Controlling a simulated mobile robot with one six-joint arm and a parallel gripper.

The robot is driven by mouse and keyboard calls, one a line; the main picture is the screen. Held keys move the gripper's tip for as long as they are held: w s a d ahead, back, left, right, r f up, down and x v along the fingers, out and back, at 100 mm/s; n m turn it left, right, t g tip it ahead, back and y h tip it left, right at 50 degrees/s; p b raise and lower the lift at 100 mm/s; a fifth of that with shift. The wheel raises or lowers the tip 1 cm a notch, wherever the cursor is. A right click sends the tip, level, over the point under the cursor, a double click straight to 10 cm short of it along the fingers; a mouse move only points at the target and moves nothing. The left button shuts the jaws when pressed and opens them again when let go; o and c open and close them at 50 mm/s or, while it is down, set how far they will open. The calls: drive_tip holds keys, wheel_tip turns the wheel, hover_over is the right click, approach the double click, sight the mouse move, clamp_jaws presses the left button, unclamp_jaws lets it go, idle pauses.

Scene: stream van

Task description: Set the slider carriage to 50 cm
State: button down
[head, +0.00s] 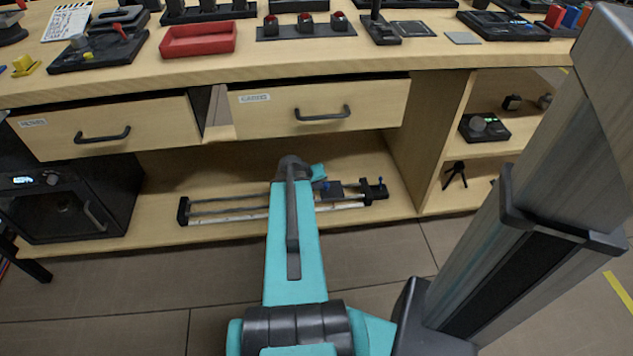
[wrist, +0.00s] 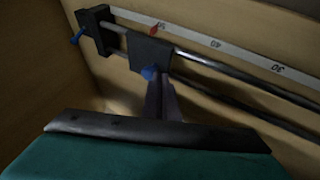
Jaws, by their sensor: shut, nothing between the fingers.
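The camera slider (head: 230,213) lies on the low shelf under the drawers, with two dark rails and a white scale. Its dark carriage (wrist: 150,50) is near the end block (wrist: 95,30); it also shows in the head view (head: 332,189). A blue knob (wrist: 148,72) sits on the carriage. The red pointer (wrist: 153,30) is at a scale number past 40 (wrist: 215,44), partly covered and hard to read. My gripper (wrist: 158,82) is shut and empty, its fingertips at the blue knob; I cannot tell whether they touch. My arm hides the gripper in the head view.
Two drawers (head: 320,103) and the bench top overhang the shelf. A black oven-like box (head: 70,200) stands left of the slider. A divider (head: 430,140) and small shelves stand to the right. The end block has its own blue knob (wrist: 77,37). The floor in front is clear.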

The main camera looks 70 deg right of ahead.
drive_tip(key=shift+w+a, duration=0.1)
drive_tip(key=shift+w, duration=0.05)
drive_tip(key=shift+w, duration=0.1)
drive_tip(key=w+a, duration=0.2)
drive_tip(key=w, duration=0.1)
drive_tip(key=shift+a+r, duration=0.3)
drive_tip(key=shift+r, duration=0.05)
drive_tip(key=s+p+v, duration=0.1)
drive_tip(key=p+v, duration=0.8)
drive_tip(key=p, duration=0.3)
drive_tip(key=shift+w+a+r+p, duration=0.15)
drive_tip(key=shift+w+r+p, duration=0.2)
drive_tip(key=shift+w, duration=0.1)
idle(0.4)
drive_tip(key=shift+w+a, duration=0.1)
idle(0.5)
